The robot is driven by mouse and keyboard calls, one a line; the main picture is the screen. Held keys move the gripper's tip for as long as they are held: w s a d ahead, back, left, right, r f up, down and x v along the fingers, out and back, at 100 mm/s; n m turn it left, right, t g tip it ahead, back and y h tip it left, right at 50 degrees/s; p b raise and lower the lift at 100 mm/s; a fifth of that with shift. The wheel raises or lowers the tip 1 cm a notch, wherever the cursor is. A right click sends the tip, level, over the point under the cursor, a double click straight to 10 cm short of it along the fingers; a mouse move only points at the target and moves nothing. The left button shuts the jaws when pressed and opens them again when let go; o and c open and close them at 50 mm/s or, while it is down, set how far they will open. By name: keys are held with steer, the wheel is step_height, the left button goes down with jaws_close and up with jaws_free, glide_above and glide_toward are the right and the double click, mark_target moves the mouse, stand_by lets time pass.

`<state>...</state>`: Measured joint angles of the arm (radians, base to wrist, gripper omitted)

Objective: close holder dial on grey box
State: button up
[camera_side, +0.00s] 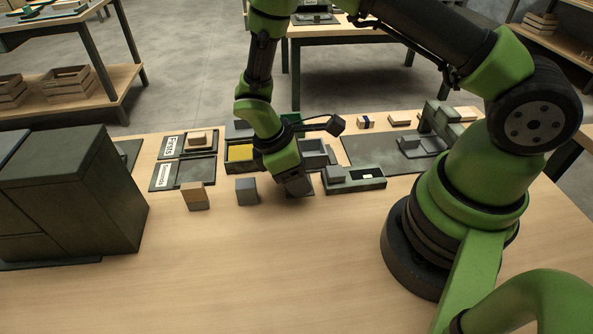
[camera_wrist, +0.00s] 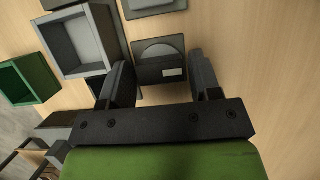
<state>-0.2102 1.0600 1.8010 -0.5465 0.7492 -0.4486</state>
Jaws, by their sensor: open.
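In the wrist view a dark square holder (camera_wrist: 148,72) lies on the table with a round grey dial (camera_wrist: 160,50) on it and a small pale label on its near side. My gripper (camera_wrist: 165,85) is open above the holder, one dark finger on each side, with nothing held. Whether a finger touches the holder I cannot tell. In the side view my gripper (camera_side: 297,190) points down at the holder, mostly hiding it. An open grey box (camera_wrist: 104,25) is left of the dial in the wrist view; a grey box (camera_side: 315,152) also shows behind my gripper in the side view.
A green bin (camera_wrist: 38,80) stands beside the grey box. In the side view a yellow-filled bin (camera_side: 240,154), a grey cube (camera_side: 246,191), a wooden block (camera_side: 196,197) and a dark tray (camera_side: 358,184) are near my gripper. The front table is clear.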

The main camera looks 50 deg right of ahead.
steer(key=c, duration=0.6)
steer(key=shift+c, duration=0.2)
steer(key=m+y, duration=0.1)
steer(key=m, duration=0.3)
steer(key=shift+d+g, duration=0.1)
steer(key=shift+g, duration=0.3)
steer(key=m+y, duration=0.1)
steer(key=m, duration=0.2)
steer(key=shift+m+g+y, duration=0.3)
steer(key=m+y, duration=0.1)
steer(key=m, duration=0.2)
steer(key=shift+d, duration=0.1)
steer(key=shift+m+y, duration=0.9)
steer(key=shift+m, duration=1.3)
